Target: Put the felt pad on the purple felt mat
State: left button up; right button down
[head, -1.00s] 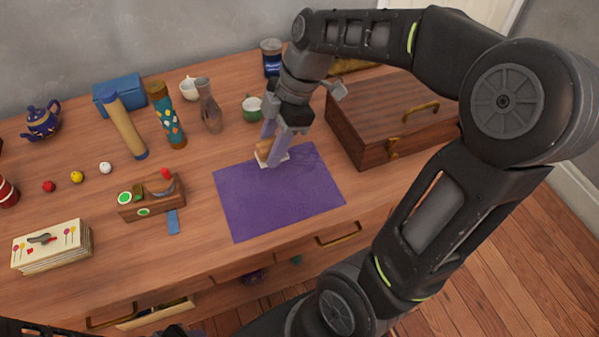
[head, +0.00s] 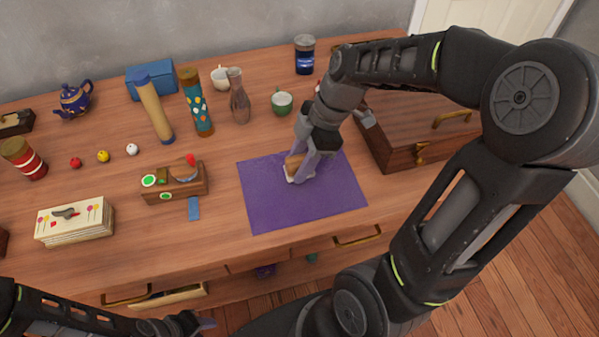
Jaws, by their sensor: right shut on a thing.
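The purple felt mat (head: 275,212) lies flat on the wooden table, toward its front edge. My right gripper (head: 299,174) is shut on the felt pad (head: 292,164), a small piece with a tan-brown upper part and a pale lower edge. The pad is over the upper middle of the mat. I cannot tell whether it touches the mat; the fingers hide part of it. My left gripper (head: 203,323) is low at the bottom edge, in front of the table, and its jaws do not show clearly.
A wooden chest (head: 400,145) stands right of the mat. A small wooden box with a blue strip (head: 194,208) sits left of the mat. A drawer (head: 170,298) is partly open below.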

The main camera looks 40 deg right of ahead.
jog(key=shift+f, duration=1.85)
jog(key=shift+f+b, duration=0.15)
jog(key=shift+b, duration=0.2)
jog(key=c, duration=0.9)
grip_release()
jog(key=p+v, duration=0.1)
jog(key=v, duration=1.1)
jog(key=shift+s+a, duration=0.1)
